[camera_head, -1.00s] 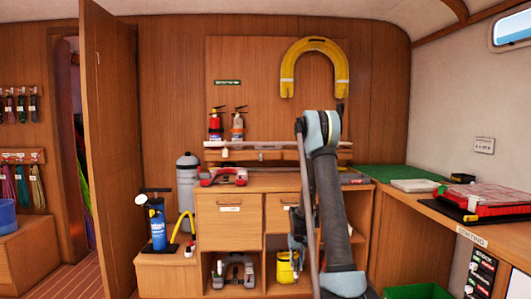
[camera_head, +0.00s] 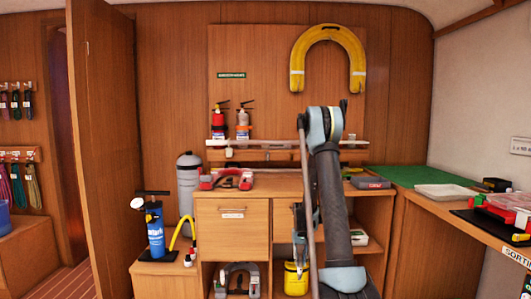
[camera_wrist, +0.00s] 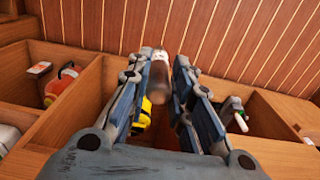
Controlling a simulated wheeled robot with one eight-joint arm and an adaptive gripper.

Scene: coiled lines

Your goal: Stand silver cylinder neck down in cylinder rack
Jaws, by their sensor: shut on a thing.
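My gripper (camera_wrist: 158,70) has a finger on each side of a small, shiny cylinder (camera_wrist: 158,78) with a pale tip, seen in the wrist view. It looks brownish, as if mirroring the wood, and I take it for the silver cylinder. The pale end points away from the wrist, toward the top of the picture. In the head view my gripper (camera_head: 298,238) hangs low in front of the cabinet, left of my arm; the cylinder cannot be made out there. I cannot surely pick out the cylinder rack in either view.
A cabinet with a drawer (camera_head: 233,220) and open compartments stands ahead. A yellow container (camera_head: 296,278) is in a lower compartment. A blue pump (camera_head: 155,230) and a grey tank (camera_head: 188,188) stand to the left. A green-topped bench (camera_head: 400,177) runs along the right.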

